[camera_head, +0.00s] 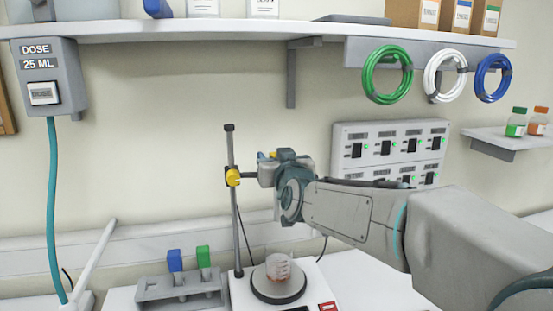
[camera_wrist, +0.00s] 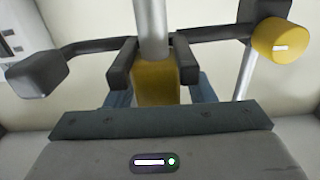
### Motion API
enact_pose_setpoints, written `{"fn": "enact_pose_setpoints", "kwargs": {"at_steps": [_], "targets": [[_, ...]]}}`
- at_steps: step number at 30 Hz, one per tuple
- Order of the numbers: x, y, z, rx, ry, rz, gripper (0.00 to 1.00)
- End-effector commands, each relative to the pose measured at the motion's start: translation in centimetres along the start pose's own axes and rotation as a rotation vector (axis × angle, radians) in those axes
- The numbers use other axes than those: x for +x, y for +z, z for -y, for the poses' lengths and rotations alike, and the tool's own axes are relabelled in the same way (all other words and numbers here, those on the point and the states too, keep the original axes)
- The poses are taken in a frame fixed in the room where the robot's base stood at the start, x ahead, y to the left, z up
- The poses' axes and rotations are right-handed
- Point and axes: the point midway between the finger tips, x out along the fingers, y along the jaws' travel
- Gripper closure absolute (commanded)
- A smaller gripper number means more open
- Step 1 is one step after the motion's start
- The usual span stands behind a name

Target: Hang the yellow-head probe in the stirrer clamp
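The stirrer clamp's dark arm (camera_wrist: 218,33) reaches in from the right, beside a yellow knob (camera_wrist: 283,41); whether the rod sits inside the clamp is hidden. In the head view my gripper (camera_head: 272,172) is up at the clamp, beside the stand pole (camera_head: 235,215) and its yellow knob (camera_head: 232,177). The probe is mostly hidden there.
A beaker (camera_head: 279,268) stands on the stirrer plate (camera_head: 278,288) below. A grey rack (camera_head: 180,289) with a blue-head probe (camera_head: 175,260) and a green-head probe (camera_head: 204,256) is left of it. A switch panel (camera_head: 390,150) is on the wall behind my arm.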

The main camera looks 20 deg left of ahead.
Motion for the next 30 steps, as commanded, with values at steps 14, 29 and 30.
{"fn": "enact_pose_setpoints", "kwargs": {"at_steps": [14, 29, 30], "targets": [[-1.0, 0.1, 0.0, 0.0, 0.0, -0.001, 0.44], [-8.9, 0.2, 0.1, -0.002, 0.0, -0.003, 0.44], [-9.6, 0.2, 0.1, -0.003, 0.0, -0.003, 0.44]]}}
